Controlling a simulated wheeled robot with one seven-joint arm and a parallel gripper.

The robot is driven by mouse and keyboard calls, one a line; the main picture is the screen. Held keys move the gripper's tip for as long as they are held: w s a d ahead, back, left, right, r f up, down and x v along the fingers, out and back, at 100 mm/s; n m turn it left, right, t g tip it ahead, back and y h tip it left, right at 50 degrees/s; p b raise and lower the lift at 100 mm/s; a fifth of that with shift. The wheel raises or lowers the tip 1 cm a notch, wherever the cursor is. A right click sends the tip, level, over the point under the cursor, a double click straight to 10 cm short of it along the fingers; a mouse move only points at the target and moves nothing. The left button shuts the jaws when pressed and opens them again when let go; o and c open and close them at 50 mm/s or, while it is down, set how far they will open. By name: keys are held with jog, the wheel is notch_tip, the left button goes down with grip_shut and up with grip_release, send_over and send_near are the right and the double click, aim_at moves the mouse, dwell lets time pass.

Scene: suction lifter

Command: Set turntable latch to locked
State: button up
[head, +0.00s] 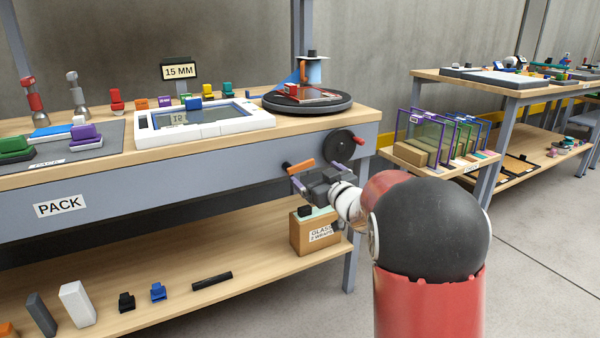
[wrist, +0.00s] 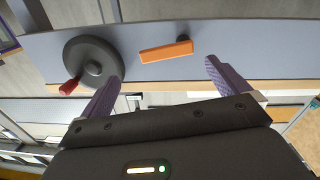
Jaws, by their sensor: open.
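The turntable (head: 306,104) is a black disc on the back right of the bench top. An orange lever (head: 302,167), which looks like the latch, sits on the grey front panel below it. In the wrist view the orange lever (wrist: 166,52) lies nearly level, with a dark pivot at its right end. My gripper (head: 313,170) is in front of the panel. In the wrist view its purple fingers (wrist: 162,71) are open, spread to either side of the lever, with nothing between the pads. I cannot tell the gap to the lever.
A black handwheel (wrist: 93,62) with a red knob (wrist: 71,87) is beside the lever, close to one finger. A cardboard box (head: 315,235) stands on the lower shelf below my gripper. A rack of framed panes (head: 440,135) stands to the right.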

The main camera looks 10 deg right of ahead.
aim_at(302, 167)
jog(key=shift+n+y, duration=0.3)
jog(key=shift+y, duration=0.2)
jog(key=x, duration=0.5)
jog(key=p+x, duration=0.1)
jog(key=x, duration=0.2)
jog(key=shift+a+f, duration=0.3)
jog(key=c, duration=1.4)
